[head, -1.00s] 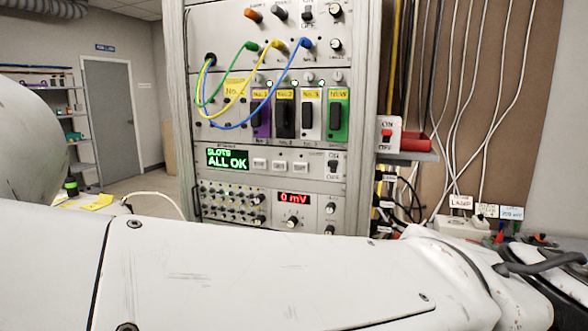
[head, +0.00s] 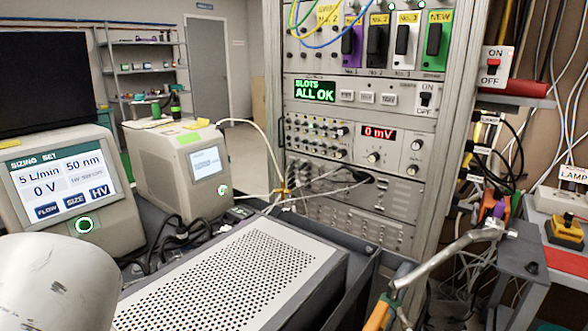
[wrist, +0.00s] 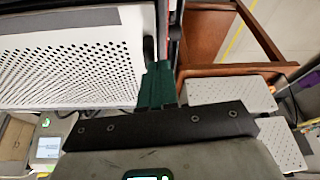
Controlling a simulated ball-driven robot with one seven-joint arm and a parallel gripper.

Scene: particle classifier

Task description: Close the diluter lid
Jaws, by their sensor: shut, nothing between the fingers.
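A white perforated panel (head: 235,275) with a grey rim tops a dark box in the lower middle of the head view. It looks flat there; I cannot tell for sure that it is the diluter lid. A similar perforated panel (wrist: 75,60) fills the upper left of the wrist view. My gripper (wrist: 158,72) shows in the wrist view as dark green fingers, shut and empty. Its fingertips are just right of that panel's edge; I cannot tell whether they touch. My gripper is out of the head view.
A sizing unit with a screen (head: 65,185) and a smaller box (head: 180,170) stand behind left. The instrument rack (head: 365,110) rises behind the panel. Two smaller perforated plates (wrist: 230,90) lie right of my gripper.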

